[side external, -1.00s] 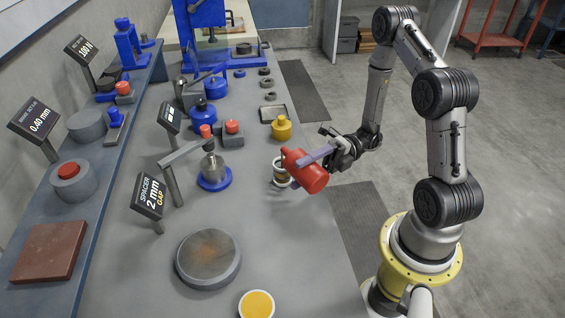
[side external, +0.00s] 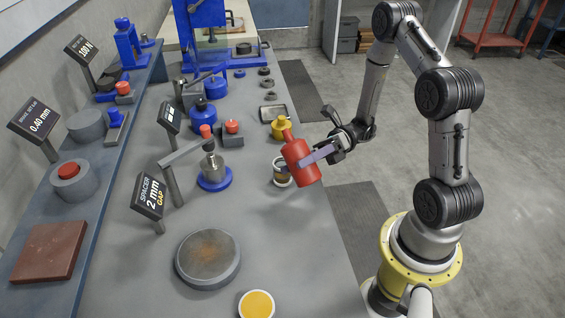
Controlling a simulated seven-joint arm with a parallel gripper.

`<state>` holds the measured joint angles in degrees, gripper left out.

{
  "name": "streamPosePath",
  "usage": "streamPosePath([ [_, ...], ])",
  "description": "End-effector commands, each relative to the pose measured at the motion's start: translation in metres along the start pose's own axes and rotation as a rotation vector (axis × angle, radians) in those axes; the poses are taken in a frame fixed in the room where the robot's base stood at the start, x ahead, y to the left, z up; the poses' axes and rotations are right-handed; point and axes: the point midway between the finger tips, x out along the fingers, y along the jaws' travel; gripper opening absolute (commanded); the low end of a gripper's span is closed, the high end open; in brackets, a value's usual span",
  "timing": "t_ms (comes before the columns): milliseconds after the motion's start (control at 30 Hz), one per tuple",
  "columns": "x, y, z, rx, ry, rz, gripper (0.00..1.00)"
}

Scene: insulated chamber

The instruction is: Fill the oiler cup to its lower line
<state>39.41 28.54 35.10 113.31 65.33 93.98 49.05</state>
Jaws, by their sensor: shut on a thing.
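A red bottle (side external: 303,173) with a narrow neck is in my gripper (side external: 318,154), whose pale purple fingers are shut on its body. It leans slightly, its neck up and to the left. The small oiler cup (side external: 279,163) with a pale rim stands on the bench just left of the bottle and is partly hidden by it. Something brownish shows inside the cup. Its lines and exact level are too small to read. No stream shows between the bottle and the cup.
A yellow knobbed part (side external: 280,128) stands just behind the bottle. A blue-based metal post (side external: 214,176) with a red knob is left of the cup. A round grey plate (side external: 208,258) and a yellow-topped disc (side external: 257,304) lie nearer. The bench between is clear.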

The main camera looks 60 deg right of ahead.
Motion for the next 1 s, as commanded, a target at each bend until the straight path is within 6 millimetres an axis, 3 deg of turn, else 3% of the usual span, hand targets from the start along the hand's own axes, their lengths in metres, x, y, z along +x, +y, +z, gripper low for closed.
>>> streamPosePath([
  [167,0.000,0.001,0.006,-0.176,0.011,0.002,0.01],
  [333,0.000,-0.006,-0.008,-0.300,0.019,0.001,0.01],
  [700,0.000,-0.002,-0.017,-0.631,0.041,0.000,0.01],
  [1000,-0.001,-0.012,-0.030,-0.778,0.050,0.001,0.01],
])
